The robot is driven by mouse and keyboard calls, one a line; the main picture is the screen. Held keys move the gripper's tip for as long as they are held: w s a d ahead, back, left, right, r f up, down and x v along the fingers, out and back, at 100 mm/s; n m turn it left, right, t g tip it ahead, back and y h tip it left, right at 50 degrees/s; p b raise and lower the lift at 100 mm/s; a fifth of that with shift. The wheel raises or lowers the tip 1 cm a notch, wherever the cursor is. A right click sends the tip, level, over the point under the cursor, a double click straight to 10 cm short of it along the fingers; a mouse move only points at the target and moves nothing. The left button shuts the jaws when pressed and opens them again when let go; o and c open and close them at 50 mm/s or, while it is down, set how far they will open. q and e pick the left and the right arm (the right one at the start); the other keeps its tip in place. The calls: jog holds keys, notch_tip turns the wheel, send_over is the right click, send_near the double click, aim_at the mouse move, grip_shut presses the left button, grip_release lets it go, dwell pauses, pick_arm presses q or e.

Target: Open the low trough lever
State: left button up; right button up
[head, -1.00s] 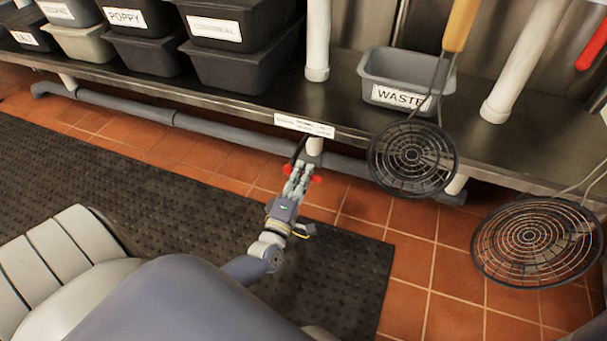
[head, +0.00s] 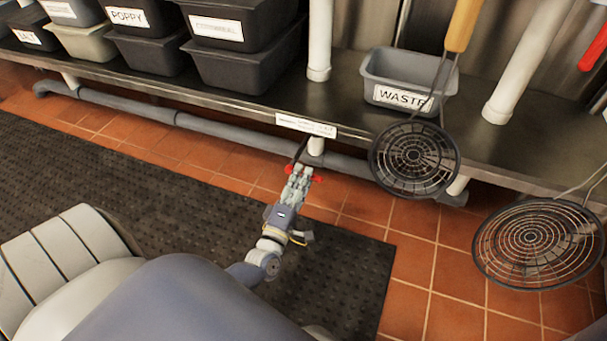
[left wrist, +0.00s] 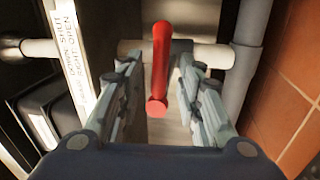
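The red trough lever (left wrist: 160,65) sits on a horizontal pipe under the shelf. In the left wrist view it points toward the camera, between my two fingers. My left gripper (left wrist: 158,100) is open around it, with a visible gap on each side of the lever. In the head view my left gripper (head: 299,180) is below the shelf edge, and small red bits of the lever (head: 318,179) show beside the fingers; the rest is hidden. A white label (left wrist: 72,60) left of the lever reads roughly "down shut, right open". My right gripper is not in view.
The steel shelf (head: 230,107) runs above the lever and carries several dark tubs and a grey waste tub (head: 408,75). A grey pipe (head: 225,128) runs below it. Two wire skimmers (head: 414,158) (head: 537,243) are at the right. A black mat (head: 340,270) lies on the tiles.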

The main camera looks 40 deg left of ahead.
pick_arm(q)
jog(key=v, duration=0.5)
jog(key=shift+s+d+f, duration=0.1)
jog(key=shift+s+f, duration=0.05)
jog(key=shift+s, duration=0.2)
